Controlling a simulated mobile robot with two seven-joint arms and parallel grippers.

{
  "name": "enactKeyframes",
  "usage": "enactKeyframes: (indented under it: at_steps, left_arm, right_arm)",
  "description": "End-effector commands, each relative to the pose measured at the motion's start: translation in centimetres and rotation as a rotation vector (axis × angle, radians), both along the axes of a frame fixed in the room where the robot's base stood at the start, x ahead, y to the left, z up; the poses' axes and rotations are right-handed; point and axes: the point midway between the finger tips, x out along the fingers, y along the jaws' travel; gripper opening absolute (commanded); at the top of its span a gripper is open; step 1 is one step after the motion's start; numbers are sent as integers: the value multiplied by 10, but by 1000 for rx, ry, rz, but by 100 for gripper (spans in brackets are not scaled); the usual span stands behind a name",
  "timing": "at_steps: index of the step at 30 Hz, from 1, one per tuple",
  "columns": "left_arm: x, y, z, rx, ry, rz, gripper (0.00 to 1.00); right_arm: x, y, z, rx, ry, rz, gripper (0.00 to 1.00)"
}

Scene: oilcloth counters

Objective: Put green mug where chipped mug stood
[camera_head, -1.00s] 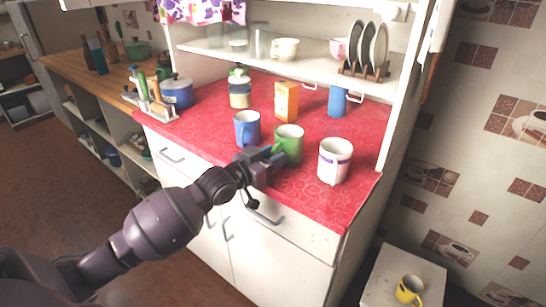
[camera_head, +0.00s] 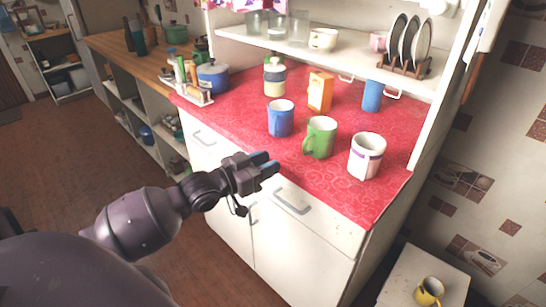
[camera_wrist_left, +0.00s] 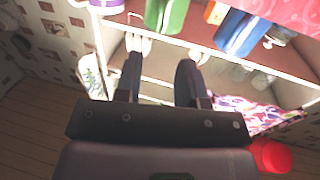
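The green mug (camera_head: 320,138) stands upright on the red countertop (camera_head: 335,187), between a blue mug (camera_head: 281,119) and a white mug with a purple band (camera_head: 366,156). Its handle points toward the front left. My left gripper (camera_head: 272,167) is in front of the counter's edge, left of the green mug and apart from it. In the left wrist view its two fingers (camera_wrist_left: 159,60) are spread with nothing between them, and the green mug (camera_wrist_left: 167,14) shows beyond them. I see no chip on any mug, so I cannot tell which is the chipped one. My right gripper is not in view.
A yellow mug (camera_head: 429,291) is on a low white stand (camera_head: 400,272) at the lower right. Behind the mugs are an orange carton (camera_head: 320,91), a jar (camera_head: 274,78) and a blue cup (camera_head: 373,96). A shelf (camera_head: 290,45) overhangs the counter's back. The front right corner is clear.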

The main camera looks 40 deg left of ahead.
Motion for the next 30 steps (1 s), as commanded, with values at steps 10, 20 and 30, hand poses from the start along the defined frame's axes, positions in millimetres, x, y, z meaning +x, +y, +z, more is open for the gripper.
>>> enactKeyframes:
  at_steps: [10,20,30]
  left_arm:
    - [-62,-11,-110,51,192,127,36]
    - [-172,-50,-231,160,497,279,36]
    - [-204,-64,-255,200,586,311,36]
  right_arm:
    - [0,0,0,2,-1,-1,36]
    - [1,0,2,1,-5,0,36]
    - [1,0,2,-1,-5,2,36]
